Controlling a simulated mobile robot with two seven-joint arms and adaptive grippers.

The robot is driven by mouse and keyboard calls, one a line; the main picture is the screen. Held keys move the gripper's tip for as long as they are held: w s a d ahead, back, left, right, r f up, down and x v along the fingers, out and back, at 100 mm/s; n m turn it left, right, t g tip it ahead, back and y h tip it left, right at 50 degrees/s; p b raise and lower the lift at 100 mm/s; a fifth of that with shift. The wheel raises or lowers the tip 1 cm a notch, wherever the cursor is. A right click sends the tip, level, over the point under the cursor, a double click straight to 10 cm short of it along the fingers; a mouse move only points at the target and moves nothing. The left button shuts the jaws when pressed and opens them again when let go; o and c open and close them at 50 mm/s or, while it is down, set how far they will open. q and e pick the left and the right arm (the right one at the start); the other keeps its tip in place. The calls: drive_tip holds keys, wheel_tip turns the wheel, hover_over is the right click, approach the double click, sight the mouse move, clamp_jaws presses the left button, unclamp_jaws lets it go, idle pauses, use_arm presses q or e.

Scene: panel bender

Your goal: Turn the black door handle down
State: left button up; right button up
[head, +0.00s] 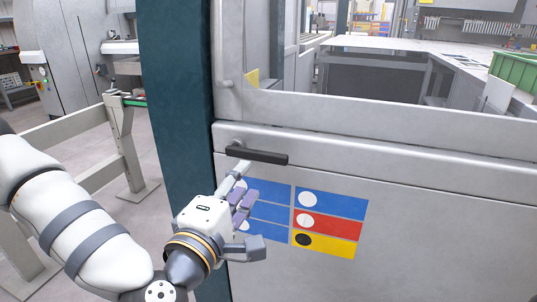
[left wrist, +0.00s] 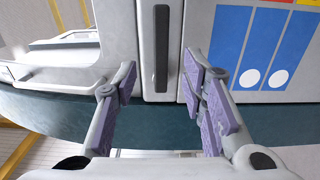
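The black door handle (head: 257,154) lies level on the grey door panel, near its upper left corner beside the dark teal post. In the left wrist view the handle (left wrist: 161,48) runs upright in the picture, just beyond the gap between the fingertips. My left gripper (head: 242,208) is open and empty, below and slightly left of the handle in the head view. Its purple-padded fingers (left wrist: 160,80) are spread apart in the left wrist view. I see no contact with the handle. My right gripper is not in view.
The dark teal post (head: 177,100) stands left of the door panel (head: 430,190). Blue, red and yellow labels (head: 328,225) are on the panel below the handle. A beige rail (head: 70,130) stands at the left. A green crate (head: 515,70) is behind the door at right.

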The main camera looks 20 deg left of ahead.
sight(263, 159)
use_arm(q)
drive_tip(key=w+b, duration=0.2)
drive_tip(key=w, duration=0.1)
drive_tip(key=w+b, duration=0.2)
drive_tip(key=w, duration=0.1)
drive_tip(key=w+b, duration=0.2)
drive_tip(key=w, duration=0.1)
drive_tip(key=shift+w+d, duration=0.3)
drive_tip(key=shift+w, duration=0.65)
clamp_jaws()
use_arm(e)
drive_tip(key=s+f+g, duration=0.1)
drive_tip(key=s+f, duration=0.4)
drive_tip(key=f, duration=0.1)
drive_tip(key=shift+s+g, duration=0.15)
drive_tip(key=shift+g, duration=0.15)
